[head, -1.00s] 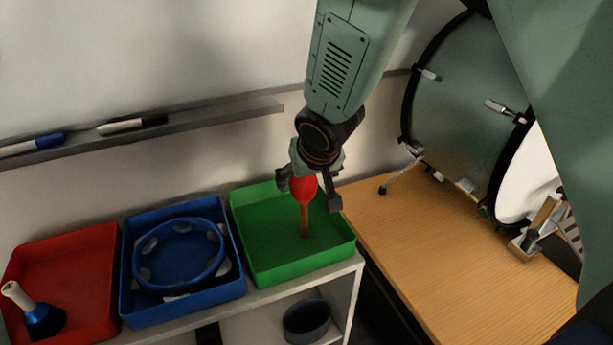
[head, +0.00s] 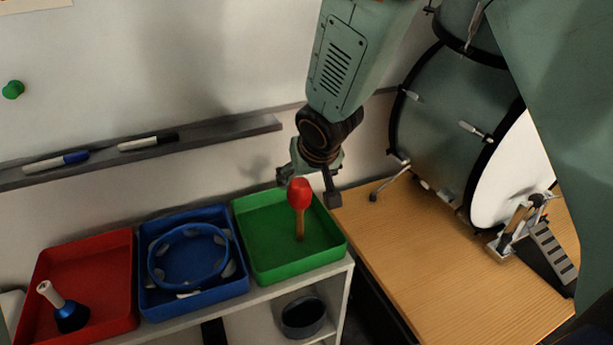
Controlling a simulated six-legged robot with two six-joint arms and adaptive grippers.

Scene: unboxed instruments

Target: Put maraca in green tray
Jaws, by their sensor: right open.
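The maraca (head: 300,196) has a red head and a thin brown handle. It stands upright over the green tray (head: 318,262), with its handle end at the tray floor. My right gripper (head: 307,190) is open above the tray, its fingers apart on either side of and slightly above the red head. I cannot tell whether a finger still touches the head. My left gripper is not in view.
The blue tray (head: 150,306) left of the green one holds a blue tambourine (head: 158,262). The red tray (head: 106,272) holds a blue bell with a white handle (head: 68,312). The trays sit on a white shelf. A drum kit (head: 430,140) stands right on the wooden surface (head: 440,270).

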